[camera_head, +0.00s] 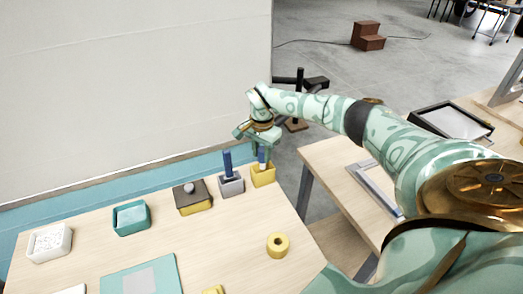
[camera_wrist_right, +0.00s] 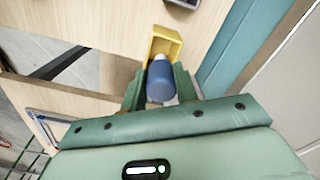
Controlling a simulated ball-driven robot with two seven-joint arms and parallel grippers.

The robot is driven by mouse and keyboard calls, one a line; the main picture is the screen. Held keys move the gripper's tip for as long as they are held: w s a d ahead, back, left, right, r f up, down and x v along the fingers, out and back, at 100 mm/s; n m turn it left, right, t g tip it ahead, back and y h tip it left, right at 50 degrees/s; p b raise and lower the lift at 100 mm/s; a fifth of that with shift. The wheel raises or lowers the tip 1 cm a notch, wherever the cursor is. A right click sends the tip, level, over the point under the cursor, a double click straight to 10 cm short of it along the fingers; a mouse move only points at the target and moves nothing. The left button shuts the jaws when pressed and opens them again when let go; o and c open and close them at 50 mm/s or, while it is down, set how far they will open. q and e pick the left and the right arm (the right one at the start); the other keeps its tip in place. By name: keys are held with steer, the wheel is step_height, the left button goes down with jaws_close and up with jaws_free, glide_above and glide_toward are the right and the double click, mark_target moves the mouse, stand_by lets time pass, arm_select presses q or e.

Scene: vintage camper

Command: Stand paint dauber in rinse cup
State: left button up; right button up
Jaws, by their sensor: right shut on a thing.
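My right gripper (camera_head: 263,143) is shut on a blue paint dauber (camera_head: 262,154) over the yellow cup (camera_head: 264,177) near the table's back right corner. In the right wrist view the dauber (camera_wrist_right: 160,84) is between the fingers, its pale end toward the yellow cup (camera_wrist_right: 166,36). Its lower end overlaps the cup; I cannot tell whether it touches the bottom. A grey cup (camera_head: 231,187) stands just left of the yellow one, with another blue dauber (camera_head: 227,163) upright in it. Which cup is the rinse cup is not clear. My left gripper is not in view.
Left of the cups are a yellow box with a dark top (camera_head: 193,200), a teal container (camera_head: 131,219) and a white tray (camera_head: 48,243). A yellow ring (camera_head: 278,245) lies in front. A teal mat (camera_head: 145,275) is at the front. A wall rises behind the table.

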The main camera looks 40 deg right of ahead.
mark_target(262, 161)
steer(key=shift+f+b, duration=1.25)
steer(key=shift+f, duration=0.85)
steer(key=o, duration=1.2)
step_height(262, 161, up, 16)
steer(key=p, duration=0.3)
steer(key=shift+r, duration=0.2)
steer(key=shift+f, duration=0.15)
